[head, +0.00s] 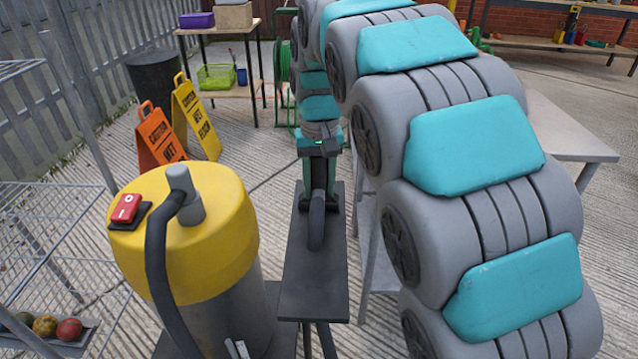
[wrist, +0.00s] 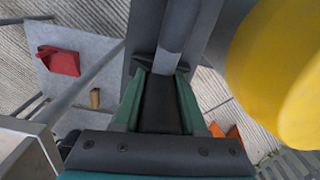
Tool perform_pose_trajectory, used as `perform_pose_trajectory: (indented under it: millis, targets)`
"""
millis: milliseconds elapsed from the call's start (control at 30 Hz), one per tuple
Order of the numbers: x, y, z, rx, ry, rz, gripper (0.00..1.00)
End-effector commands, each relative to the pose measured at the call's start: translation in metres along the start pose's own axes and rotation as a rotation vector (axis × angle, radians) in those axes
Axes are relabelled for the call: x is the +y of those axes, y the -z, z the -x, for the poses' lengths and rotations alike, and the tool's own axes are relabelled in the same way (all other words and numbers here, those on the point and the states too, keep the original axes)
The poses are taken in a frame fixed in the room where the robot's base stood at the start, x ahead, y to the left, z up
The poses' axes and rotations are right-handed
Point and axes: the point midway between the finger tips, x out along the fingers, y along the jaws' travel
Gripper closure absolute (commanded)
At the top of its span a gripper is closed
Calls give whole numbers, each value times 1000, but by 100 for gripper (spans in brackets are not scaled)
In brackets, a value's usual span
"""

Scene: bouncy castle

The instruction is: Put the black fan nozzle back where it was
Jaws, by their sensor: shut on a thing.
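The black fan nozzle (head: 316,228) is a dark, curved tube-like piece above a narrow dark bench (head: 312,288) in the middle of the head view. My gripper (head: 318,190) is shut on its far part, with green fingers on both sides. In the wrist view, the black nozzle (wrist: 160,108) lies between the two green fingers of my gripper (wrist: 161,78), and a greyer length extends beyond them over the bench (wrist: 142,35). I cannot tell whether the nozzle touches the bench top. The part inside the fingers is partly hidden in the head view.
A yellow-topped vacuum (head: 225,225) with a black hose stands close left of the bench. A wire rack (head: 45,235) is farther left. Orange (head: 160,140) and yellow (head: 197,120) signs stand behind. A grey table (head: 568,135) is at right; a red object (wrist: 60,60) shows in the wrist view.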

Motion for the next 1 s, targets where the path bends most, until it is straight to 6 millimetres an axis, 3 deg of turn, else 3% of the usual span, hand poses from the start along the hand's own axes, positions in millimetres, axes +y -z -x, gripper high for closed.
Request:
perform_pose_trajectory:
  millis: [33, 267, 667, 1000]
  targets:
    - [0, 0, 0, 0, 0, 0, 55]
    - [0, 0, 0, 0, 0, 0, 29]
    - [0, 0, 8, 1, 0, 0, 29]
    - [0, 1, 56, 1, 0, 1, 29]
